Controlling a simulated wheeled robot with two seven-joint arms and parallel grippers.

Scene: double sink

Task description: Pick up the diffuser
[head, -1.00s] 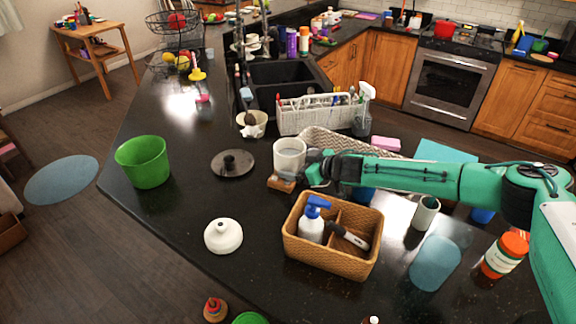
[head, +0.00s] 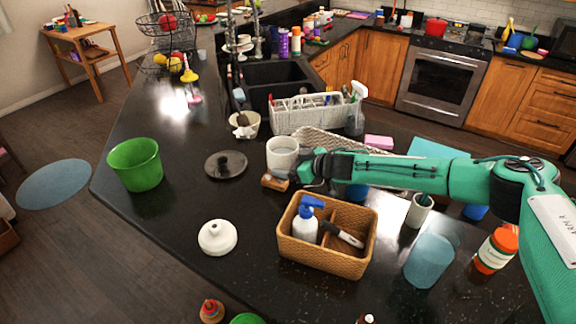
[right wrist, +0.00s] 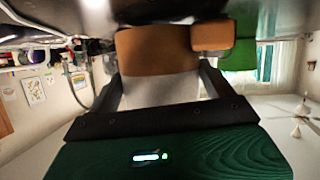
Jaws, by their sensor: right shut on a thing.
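The diffuser (head: 283,153) is a white, round-topped cylinder standing on the dark counter near the middle of the head view. My right gripper (head: 304,176) reaches it from the right, low at its side. In the right wrist view, which is upside down, the diffuser (right wrist: 160,88) sits between the two dark fingers, with a pale body and a brown, wood-like base. The gripper is shut on it. In the head view its lower part is partly hidden by the gripper. My left gripper is not in view.
A small wooden block (head: 274,182) lies close in front of the diffuser. A dark round lid (head: 226,165) and green bucket (head: 135,165) stand left. A wicker basket (head: 325,263) is in front, a white rack (head: 300,118) behind. Counter left of the basket is mostly free.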

